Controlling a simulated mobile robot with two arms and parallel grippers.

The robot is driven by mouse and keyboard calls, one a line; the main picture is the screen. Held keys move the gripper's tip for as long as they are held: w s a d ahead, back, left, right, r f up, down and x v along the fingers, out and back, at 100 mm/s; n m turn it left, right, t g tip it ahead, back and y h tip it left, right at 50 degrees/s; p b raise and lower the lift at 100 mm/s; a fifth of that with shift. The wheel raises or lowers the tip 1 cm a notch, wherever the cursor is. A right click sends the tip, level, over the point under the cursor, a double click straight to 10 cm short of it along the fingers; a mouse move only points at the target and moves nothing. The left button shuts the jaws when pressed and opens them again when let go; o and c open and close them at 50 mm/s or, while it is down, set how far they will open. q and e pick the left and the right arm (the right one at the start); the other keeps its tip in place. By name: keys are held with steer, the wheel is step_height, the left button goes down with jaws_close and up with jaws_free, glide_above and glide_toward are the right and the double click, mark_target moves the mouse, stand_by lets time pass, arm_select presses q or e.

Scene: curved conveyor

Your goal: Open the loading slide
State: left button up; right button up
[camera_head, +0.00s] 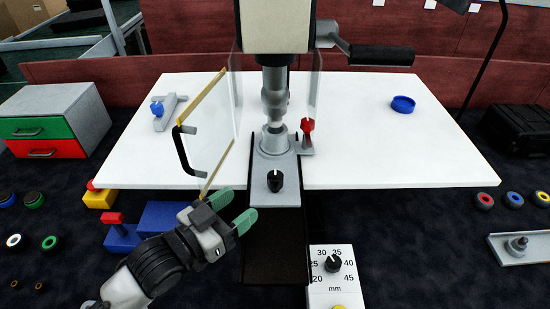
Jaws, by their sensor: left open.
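The loading slide appears to be the grey plate (273,191) with a black knob (275,180), below the press spindle (275,95) at the front of the white table. A dark rail (276,245) runs from it toward me. My left gripper (233,210) has green fingertips and is open and empty. It is left of and nearer to me than the knob, apart from it in the picture. A clear guard door (212,130) with a black handle (184,150) stands swung out to the left. My right gripper is not in view.
A red-topped clamp (307,135) sits beside the spindle. A dial panel (334,280) stands right of the rail. A blue block (165,217) lies left of my gripper. A blue ring (403,104) is on the white table (400,150), whose right side is mostly clear.

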mark_target(269, 183)
arm_select(q)
steer(key=x, duration=0.3)
steer(key=shift+w+d+r+p, duration=0.1)
steer(key=shift+d+r+p, duration=0.15)
steer(key=shift+d+p, duration=0.15)
steer(key=x, duration=0.5)
steer(key=shift+w+d+f+p, duration=0.1)
steer(key=shift+w+f+p, duration=0.1)
steer(key=shift+w+p, duration=0.15)
steer(key=shift+w+d, duration=0.3)
steer(key=shift+d, duration=0.15)
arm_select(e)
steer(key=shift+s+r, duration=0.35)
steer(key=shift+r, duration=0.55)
arm_select(q)
jaws_close()
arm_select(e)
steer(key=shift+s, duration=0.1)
arm_select(q)
steer(key=shift+s, duration=0.1)
